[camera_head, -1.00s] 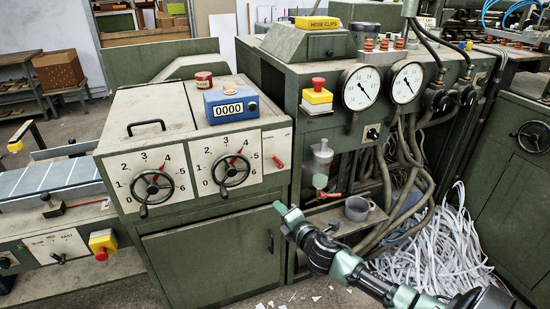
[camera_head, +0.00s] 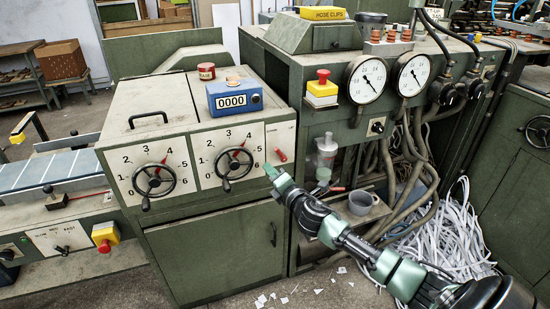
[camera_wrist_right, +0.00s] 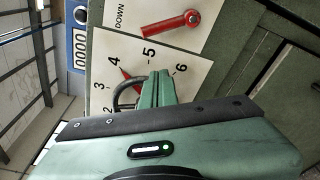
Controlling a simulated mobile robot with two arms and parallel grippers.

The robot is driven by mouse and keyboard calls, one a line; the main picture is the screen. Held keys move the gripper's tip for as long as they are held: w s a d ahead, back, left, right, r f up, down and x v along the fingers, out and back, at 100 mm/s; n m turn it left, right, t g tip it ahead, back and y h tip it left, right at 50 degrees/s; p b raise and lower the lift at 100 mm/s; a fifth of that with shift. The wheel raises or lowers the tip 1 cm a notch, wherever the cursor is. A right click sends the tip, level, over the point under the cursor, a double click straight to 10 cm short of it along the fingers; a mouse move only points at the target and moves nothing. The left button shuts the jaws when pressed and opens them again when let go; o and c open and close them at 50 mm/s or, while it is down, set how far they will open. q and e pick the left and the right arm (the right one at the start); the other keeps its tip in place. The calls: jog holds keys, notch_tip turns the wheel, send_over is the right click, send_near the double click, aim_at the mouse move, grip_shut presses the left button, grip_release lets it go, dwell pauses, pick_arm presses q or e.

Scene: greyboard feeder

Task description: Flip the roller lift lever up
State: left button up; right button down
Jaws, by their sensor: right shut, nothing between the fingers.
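The roller lift lever (camera_head: 280,154) is a small red lever on a white plate at the right of the green cabinet's front. In the head view it slants down to the right. In the right wrist view the red lever (camera_wrist_right: 172,25) lies beside the word DOWN, above the fingers in the picture. My right gripper (camera_head: 270,171) is shut and empty, with its fingertips just below and left of the lever in the head view. The closed fingers (camera_wrist_right: 158,86) show apart from the lever in the wrist view. My left gripper is out of view.
Two black handwheels (camera_head: 153,180) (camera_head: 234,164) with numbered dials sit left of the lever. A blue counter box (camera_head: 233,101) stands on the cabinet. A clear bottle (camera_head: 326,150), hoses and a grey mug (camera_head: 361,202) are to the right. Paper strips (camera_head: 455,235) cover the floor there.

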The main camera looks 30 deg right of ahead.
aim_at(279, 153)
jog(key=w, duration=0.2)
jog(key=w+d, duration=0.1)
jog(key=w, duration=0.1)
jog(key=shift+w, duration=0.4)
jog(key=s+d, duration=0.1)
jog(key=d+r+p, duration=0.1)
jog(key=shift+s+d+r, duration=0.2)
jog(key=shift+s+d, duration=0.15)
jog(key=shift+a, duration=0.1)
